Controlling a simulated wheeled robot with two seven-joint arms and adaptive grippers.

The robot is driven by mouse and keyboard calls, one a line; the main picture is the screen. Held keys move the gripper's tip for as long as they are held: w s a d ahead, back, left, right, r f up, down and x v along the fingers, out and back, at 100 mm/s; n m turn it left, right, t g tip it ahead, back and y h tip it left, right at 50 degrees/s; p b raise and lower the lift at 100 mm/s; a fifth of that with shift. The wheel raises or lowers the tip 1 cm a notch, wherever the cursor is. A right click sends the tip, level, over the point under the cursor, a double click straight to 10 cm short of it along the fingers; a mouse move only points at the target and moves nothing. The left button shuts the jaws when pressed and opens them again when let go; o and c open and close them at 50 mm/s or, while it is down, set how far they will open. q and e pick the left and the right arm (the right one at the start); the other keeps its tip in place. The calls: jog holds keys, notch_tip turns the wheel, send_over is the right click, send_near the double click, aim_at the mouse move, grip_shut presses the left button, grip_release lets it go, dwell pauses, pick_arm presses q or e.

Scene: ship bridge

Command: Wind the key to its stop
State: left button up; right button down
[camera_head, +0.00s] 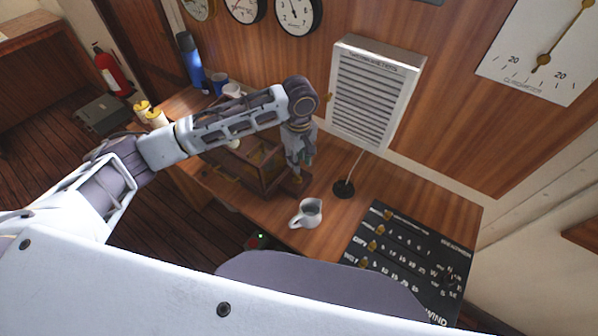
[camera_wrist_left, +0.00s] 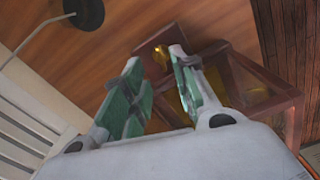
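A wooden case with glass panes (camera_head: 262,184) stands on the desk; it also shows in the left wrist view (camera_wrist_left: 275,103). A small brass-coloured piece that looks like the key (camera_wrist_left: 162,54) sits on a wooden block (camera_wrist_left: 150,42) at the case's end. My left gripper (camera_head: 301,168) points down over that end of the case. In the left wrist view its two green-padded fingers (camera_wrist_left: 154,62) are apart, with the brass piece seen in the gap beyond them. I cannot tell how far they are from it. My right gripper is in neither view.
A white mug (camera_head: 307,214) and a black-based microphone (camera_head: 344,189) stand right of the case. A black board with brass knobs (camera_head: 400,262) lies at the desk's right. A white louvred panel (camera_head: 375,95) is on the wall behind. A blue flask (camera_head: 191,62) stands back left.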

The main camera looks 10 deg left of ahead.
aim_at(299, 175)
pick_arm(q)
jog(key=shift+f+p, duration=0.4)
jog(key=shift+f, duration=3.15)
jog(key=shift+c, duration=0.3)
grip_shut()
